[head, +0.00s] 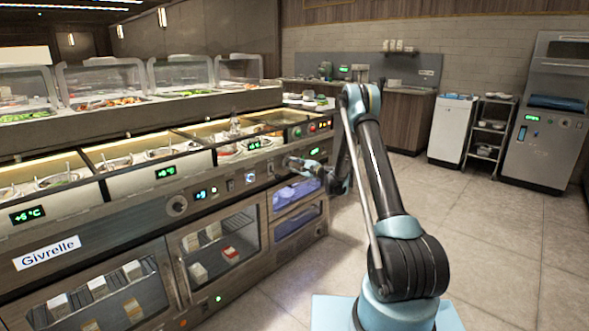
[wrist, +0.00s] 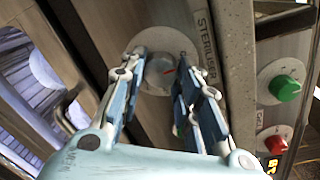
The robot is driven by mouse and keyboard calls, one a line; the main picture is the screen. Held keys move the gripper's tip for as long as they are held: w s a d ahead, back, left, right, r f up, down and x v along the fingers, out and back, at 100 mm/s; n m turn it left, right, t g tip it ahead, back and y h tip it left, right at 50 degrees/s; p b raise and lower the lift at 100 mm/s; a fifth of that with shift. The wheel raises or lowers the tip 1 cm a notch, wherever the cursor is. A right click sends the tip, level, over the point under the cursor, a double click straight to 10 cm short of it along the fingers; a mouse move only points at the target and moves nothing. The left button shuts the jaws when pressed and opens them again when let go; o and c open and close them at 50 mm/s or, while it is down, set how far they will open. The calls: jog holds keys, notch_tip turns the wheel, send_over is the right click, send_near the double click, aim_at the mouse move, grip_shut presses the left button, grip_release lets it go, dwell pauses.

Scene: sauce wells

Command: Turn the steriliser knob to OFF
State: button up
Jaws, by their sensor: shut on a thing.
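The fingers hide parts of the plate, and I cannot read any position marks. In the head view my gripper (head: 289,162) is at the right end of the counter's front panel, and the knob is not clearly visible there.
A green knob (wrist: 284,88) and a red knob (wrist: 275,143) sit to the right in the wrist view. A blue-lit glass-fronted cabinet (head: 297,192) is below my gripper. The sauce counter (head: 120,185) extends left. Open floor (head: 480,230) lies to the right.

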jog(key=shift+s+a, duration=0.15)
jog(key=shift+a, duration=0.1)
jog(key=o, duration=1.1)
jog(key=shift+c, duration=0.2)
jog(key=shift+d, duration=0.1)
jog(key=shift+d, duration=0.1)
jog(key=shift+s+d, duration=0.1)
jog(key=shift+d, duration=0.2)
jog(key=v, duration=1.1)
